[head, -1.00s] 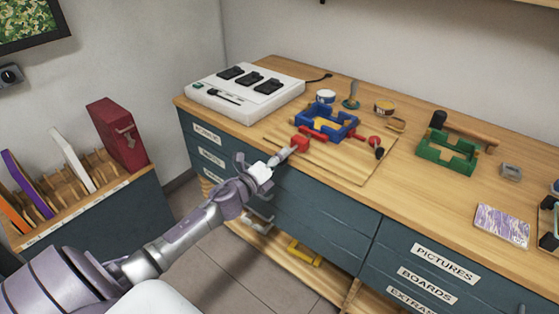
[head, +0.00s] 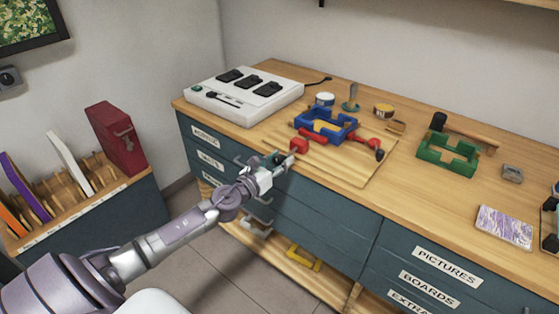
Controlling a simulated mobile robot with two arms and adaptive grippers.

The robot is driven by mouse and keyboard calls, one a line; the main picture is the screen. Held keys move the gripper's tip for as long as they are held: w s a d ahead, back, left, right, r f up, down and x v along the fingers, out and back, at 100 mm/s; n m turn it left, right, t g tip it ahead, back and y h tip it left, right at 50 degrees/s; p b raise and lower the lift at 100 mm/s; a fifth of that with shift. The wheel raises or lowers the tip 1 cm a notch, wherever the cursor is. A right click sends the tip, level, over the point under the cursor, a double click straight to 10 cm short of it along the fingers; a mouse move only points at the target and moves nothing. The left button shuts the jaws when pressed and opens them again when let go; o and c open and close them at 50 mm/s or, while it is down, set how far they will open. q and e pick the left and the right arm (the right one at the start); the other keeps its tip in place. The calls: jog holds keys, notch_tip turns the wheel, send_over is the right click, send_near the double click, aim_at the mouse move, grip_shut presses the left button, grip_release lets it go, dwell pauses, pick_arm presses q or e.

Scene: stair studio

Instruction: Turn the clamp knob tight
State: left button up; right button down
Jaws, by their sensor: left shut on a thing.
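The red clamp knob (head: 299,146) sticks out at the front left of a clamp at the blue frame (head: 313,120), on the wooden work board (head: 346,167). My left gripper (head: 290,156) reaches in from the lower left and is shut on this knob; its fingers partly hide the knob's near side. A red clamp bar (head: 313,136) lies along the frame's front. More red clamp parts (head: 367,142), one with a dark end, lie right of the frame. My right gripper is not in view.
A white box with black switches (head: 245,92) stands at the back left. A green frame (head: 447,154) and a marbled tile (head: 504,227) lie to the right. Drawers (head: 305,222) are below my gripper.

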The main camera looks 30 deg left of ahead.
pick_arm(q)
jog(key=shift+f+m, duration=0.1)
jog(key=shift+m, duration=0.7)
jog(key=o, duration=1.1)
jog(key=shift+o, duration=0.2)
jog(key=s, duration=1.2)
jog(key=shift+a, duration=0.45)
